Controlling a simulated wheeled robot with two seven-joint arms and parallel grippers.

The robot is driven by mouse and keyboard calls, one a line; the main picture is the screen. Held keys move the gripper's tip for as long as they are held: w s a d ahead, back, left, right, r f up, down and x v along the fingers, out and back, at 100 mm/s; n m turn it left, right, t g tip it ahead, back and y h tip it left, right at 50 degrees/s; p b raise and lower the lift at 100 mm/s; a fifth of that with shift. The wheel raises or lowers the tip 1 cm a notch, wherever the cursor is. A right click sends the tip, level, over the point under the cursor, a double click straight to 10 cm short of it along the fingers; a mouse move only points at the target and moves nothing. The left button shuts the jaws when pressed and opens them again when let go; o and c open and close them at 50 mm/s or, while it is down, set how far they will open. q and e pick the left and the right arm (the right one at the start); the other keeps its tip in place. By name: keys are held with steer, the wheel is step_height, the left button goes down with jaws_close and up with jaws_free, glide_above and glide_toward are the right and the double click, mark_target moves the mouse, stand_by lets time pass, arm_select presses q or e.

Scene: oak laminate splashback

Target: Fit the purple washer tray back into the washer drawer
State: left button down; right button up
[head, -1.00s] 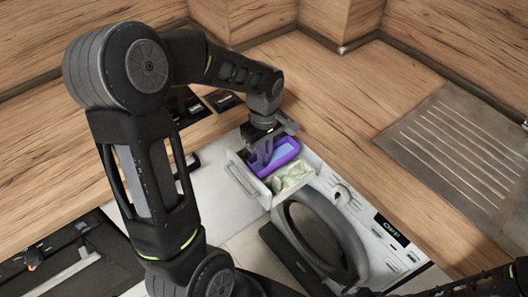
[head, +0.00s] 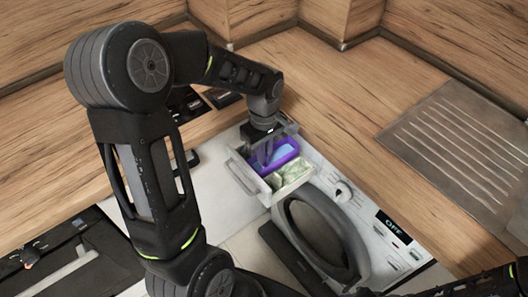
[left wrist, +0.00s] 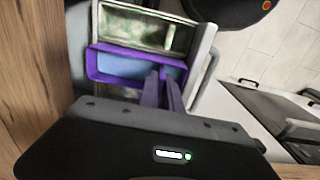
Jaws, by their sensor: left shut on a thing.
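The purple tray (head: 284,156), with a pale blue inside, is in the open washer drawer (head: 240,172), beside a compartment with a mottled green-white floor (head: 290,175). In the left wrist view the tray (left wrist: 96,68) lies across the drawer between its two ends; the drawer's white front wall (left wrist: 203,55) is on the right. I cannot tell whether the tray rests on the drawer floor. My left gripper (head: 264,156) points down and is shut on the tray's wall; its fingers also show in the left wrist view (left wrist: 163,88). My right gripper is out of view.
The washer's round door (head: 322,240) is below the drawer, and its panel display (head: 393,227) reads OFF. The wooden counter (head: 350,125) is clear behind, with a grooved drainer (head: 465,145) at the right. A black appliance (head: 60,255) stands at lower left.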

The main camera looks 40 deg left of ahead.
arm_select(q)
steer(key=shift+f+b, duration=1.55)
steer(key=shift+f, duration=0.4)
steer(key=c, duration=1.5)
jaws_free()
steer(key=shift+o, duration=0.2)
step_height(320, 180, up, 8)
